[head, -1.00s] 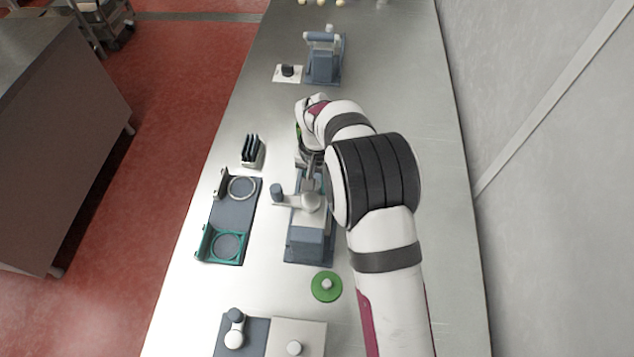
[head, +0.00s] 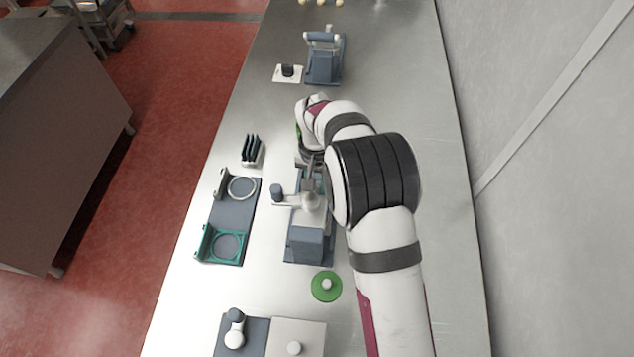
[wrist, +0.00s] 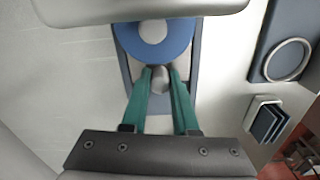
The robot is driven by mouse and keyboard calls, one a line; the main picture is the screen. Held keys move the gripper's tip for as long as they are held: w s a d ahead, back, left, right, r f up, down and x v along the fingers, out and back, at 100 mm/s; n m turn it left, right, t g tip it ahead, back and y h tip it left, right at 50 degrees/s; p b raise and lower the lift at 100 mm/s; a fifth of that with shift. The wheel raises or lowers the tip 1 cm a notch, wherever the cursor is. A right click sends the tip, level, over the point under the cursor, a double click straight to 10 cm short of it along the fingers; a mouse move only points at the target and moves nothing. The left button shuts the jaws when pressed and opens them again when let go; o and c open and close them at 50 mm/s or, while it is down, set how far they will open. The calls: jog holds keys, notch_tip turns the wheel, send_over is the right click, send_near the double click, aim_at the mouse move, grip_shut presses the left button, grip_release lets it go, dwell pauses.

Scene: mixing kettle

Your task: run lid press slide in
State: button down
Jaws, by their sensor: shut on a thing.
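The lid press (head: 312,243) stands in the middle of the bench, with a blue-grey base and block and a pale lever arm ending in a dark knob (head: 277,190). My gripper (wrist: 160,76) has teal fingers and is shut on a grey round-ended handle (wrist: 160,84) at the press in the wrist view. A blue disc with a pale centre (wrist: 180,38) is just beyond the fingertips there. In the head view my wrist covers the far end of the press, and the grasp is mostly hidden. A green lid with a pale knob (head: 326,287) lies on the bench in front of the press.
Left of the press is a dark plate with a pale ring and a teal ring fixture (head: 228,247). A small rack with dark slats (head: 252,151) stands behind it. Another blue-grey device (head: 324,62) is farther back. A two-part panel (head: 296,335) lies at the front.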

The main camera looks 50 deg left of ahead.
jog(key=shift+s+d, duration=1.2)
jog(key=c, duration=0.7)
grip_release()
jog(key=shift+r, duration=0.1)
notch_tip(320, 180, up, 16)
jog(key=shift+f, duration=0.15)
